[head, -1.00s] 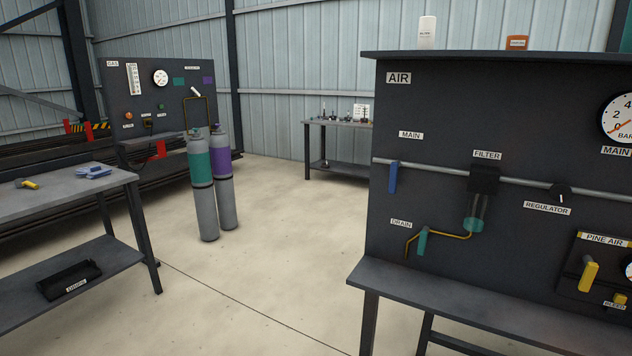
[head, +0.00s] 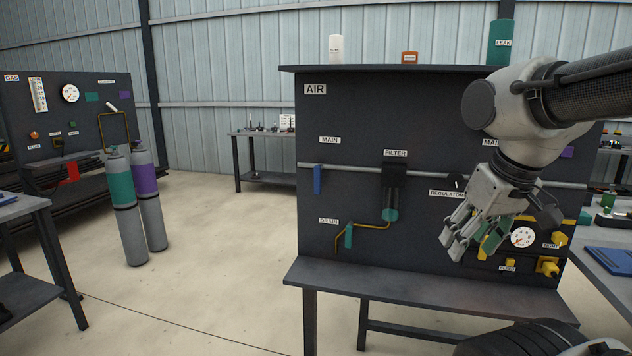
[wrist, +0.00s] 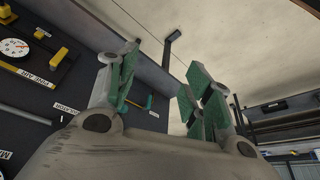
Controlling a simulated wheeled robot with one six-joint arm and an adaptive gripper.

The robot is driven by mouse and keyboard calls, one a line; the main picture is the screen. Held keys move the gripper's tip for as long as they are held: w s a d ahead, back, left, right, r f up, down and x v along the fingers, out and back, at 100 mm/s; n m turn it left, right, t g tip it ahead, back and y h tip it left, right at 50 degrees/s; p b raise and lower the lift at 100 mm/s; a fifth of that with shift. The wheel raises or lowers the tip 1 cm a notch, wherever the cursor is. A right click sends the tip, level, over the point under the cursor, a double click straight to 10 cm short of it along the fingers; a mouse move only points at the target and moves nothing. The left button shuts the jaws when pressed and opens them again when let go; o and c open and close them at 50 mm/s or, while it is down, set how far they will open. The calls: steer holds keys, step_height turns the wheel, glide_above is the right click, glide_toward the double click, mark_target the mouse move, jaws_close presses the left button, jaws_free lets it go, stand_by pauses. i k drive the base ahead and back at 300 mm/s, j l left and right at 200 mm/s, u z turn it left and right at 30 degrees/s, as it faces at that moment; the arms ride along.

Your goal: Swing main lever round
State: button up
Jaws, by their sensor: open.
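The main lever (head: 317,180) is a blue handle hanging straight down from the grey pipe (head: 350,171), under the MAIN label on the left part of the dark AIR panel (head: 345,120). My gripper (head: 462,240) is open and empty, in front of the right part of the panel, well to the right of the lever. It covers part of the lower right sub-panel. In the wrist view my open fingers (wrist: 160,95) have green pads with nothing between them. I cannot make out the blue lever in that view.
A filter (head: 390,190) and a green drain handle (head: 349,236) are near the lever. A shelf (head: 400,282) juts out below the panel. Two gas cylinders (head: 135,210) stand at left. The floor between them and the panel is clear.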

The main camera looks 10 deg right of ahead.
mark_target(317, 169)
steer(key=i+l+u, duration=0.15)
steer(key=l+u, duration=0.25)
steer(key=i+l+u, duration=0.1)
steer(key=l+u, duration=0.3)
steer(key=j, duration=0.1)
